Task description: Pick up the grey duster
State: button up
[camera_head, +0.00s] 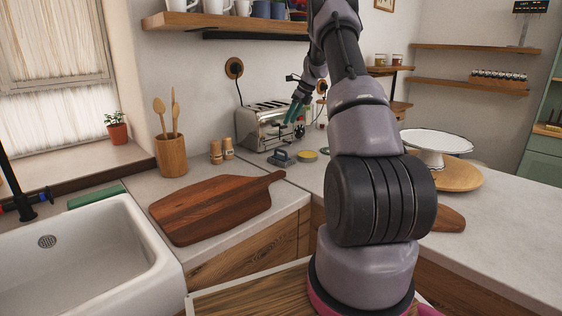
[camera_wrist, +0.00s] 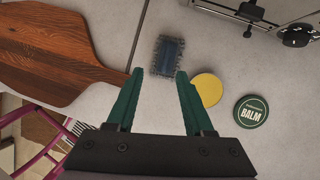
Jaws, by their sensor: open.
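The grey duster appears to be the small blue-grey, bristly block on the counter; it shows in the head view (camera_head: 281,158) in front of the toaster. In the wrist view the duster (camera_wrist: 168,56) lies just beyond my fingertips, between their lines, slightly right of centre. My gripper (camera_wrist: 159,74) has green fingers spread wide with nothing between them. In the head view my gripper (camera_head: 294,113) hangs above the counter, in front of the toaster and higher than the duster.
A yellow disc (camera_wrist: 208,89) lies close right of the duster, with a dark green balm tin (camera_wrist: 251,111) further right. The toaster (camera_head: 262,126) stands behind. A wooden cutting board (camera_head: 215,207) lies to the left. A shelf (camera_head: 225,20) hangs above.

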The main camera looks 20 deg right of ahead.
jog(key=shift+m, duration=0.8)
jog(key=x, duration=0.4)
jog(key=d+x, duration=0.1)
jog(key=x, duration=0.4)
jog(key=s+d+f+x, duration=0.1)
jog(key=x, duration=0.4)
jog(key=shift+d+f, duration=0.2)
jog(key=shift+f, duration=0.15)
grip_shut()
